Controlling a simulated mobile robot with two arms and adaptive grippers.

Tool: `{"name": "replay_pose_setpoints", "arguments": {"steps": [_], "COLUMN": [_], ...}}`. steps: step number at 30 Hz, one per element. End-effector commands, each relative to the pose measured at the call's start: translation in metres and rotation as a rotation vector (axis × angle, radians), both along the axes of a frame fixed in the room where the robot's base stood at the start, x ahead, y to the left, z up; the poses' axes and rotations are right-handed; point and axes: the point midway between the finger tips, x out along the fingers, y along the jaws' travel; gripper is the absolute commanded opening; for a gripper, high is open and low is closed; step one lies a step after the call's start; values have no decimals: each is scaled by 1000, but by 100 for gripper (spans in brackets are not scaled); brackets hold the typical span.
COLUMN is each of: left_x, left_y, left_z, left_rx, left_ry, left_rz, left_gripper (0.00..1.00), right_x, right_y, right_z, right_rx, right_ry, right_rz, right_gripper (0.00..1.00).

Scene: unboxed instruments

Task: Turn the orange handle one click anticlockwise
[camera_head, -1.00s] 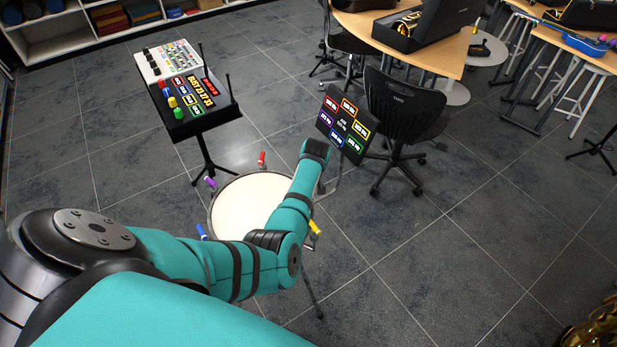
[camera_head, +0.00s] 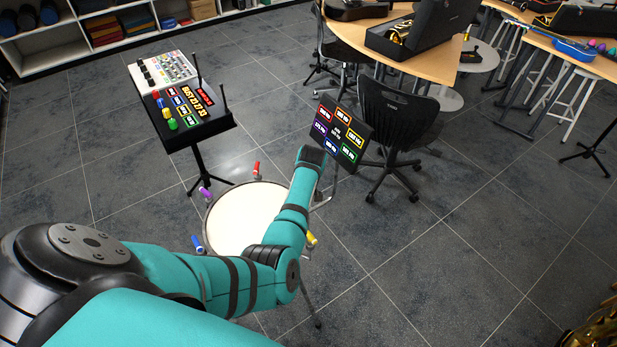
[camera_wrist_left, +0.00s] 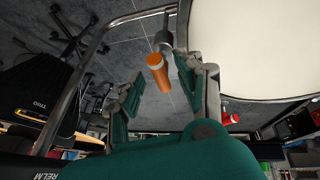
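The orange handle (camera_wrist_left: 157,72) shows in the left wrist view, on a dark metal rod at the rim of the drum (camera_wrist_left: 250,50). My left gripper (camera_wrist_left: 160,74) is open, and the handle appears between its two fingers, closer to the right-hand one. A clear gap shows on the left side; I cannot tell whether the right-hand finger touches. In the head view the drum's white head (camera_head: 240,215) lies partly under my left arm, which hides the orange handle and my fingers. My right gripper is in neither view.
Red (camera_head: 256,168), purple (camera_head: 205,193), blue (camera_head: 197,243) and yellow (camera_head: 311,239) handles ring the drum. A label panel (camera_head: 341,133) stands close past my left wrist, with a black chair (camera_head: 395,125) behind. A console (camera_head: 190,112) stands back left. Floor at right is open.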

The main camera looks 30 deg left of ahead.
Motion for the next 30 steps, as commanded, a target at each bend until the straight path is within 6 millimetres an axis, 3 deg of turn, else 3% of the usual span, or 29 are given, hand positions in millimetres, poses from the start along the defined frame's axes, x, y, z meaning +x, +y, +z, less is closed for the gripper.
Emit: {"name": "replay_pose_setpoints", "arguments": {"steps": [15,21,30], "left_x": [-26,-30,-31], "left_y": [-30,-35,-35], "left_z": [85,97,98], "left_rx": [-2,-2,-2], "left_ry": [-6,-4,-3], "left_rz": [-3,-4,-4], "left_gripper": [37,37,37], "right_x": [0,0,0], "right_y": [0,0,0], "right_z": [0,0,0], "right_rx": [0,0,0], "right_ry": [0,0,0], "right_rz": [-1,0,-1], "right_gripper": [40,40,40]}}
